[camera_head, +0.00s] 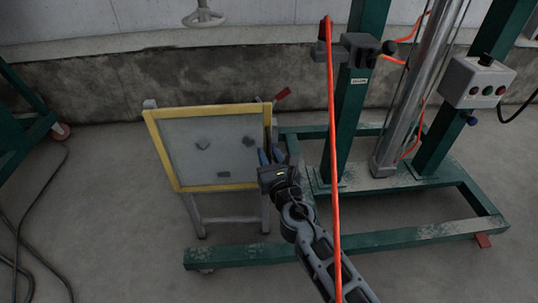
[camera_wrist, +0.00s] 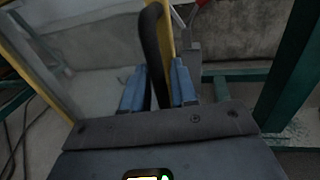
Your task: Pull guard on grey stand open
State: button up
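The guard is a translucent panel in a yellow frame (camera_head: 212,187), standing on the grey stand (camera_head: 199,215) left of centre in the head view. It looks closed or nearly so against the stand. A black curved handle (camera_wrist: 151,35) on the guard's right side shows in the wrist view. My gripper (camera_head: 270,156) is at the guard's right edge. Its blue fingers, also in the wrist view (camera_wrist: 159,85), are apart on either side of the handle. The handle lies close to the left finger, with a gap at the right one. Contact is unclear.
A red-handled part (camera_head: 282,94) sticks up at the stand's top right corner. A green frame (camera_head: 355,120) with an orange hose (camera_head: 331,130) stands just right of the stand. Its low base beam (camera_head: 240,255) runs in front. Floor left of the stand is open, with cables (camera_head: 25,235).

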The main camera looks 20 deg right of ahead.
grip_shut()
jog(key=shift+s+a, duration=0.1)
jog(key=shift+s, duration=0.05)
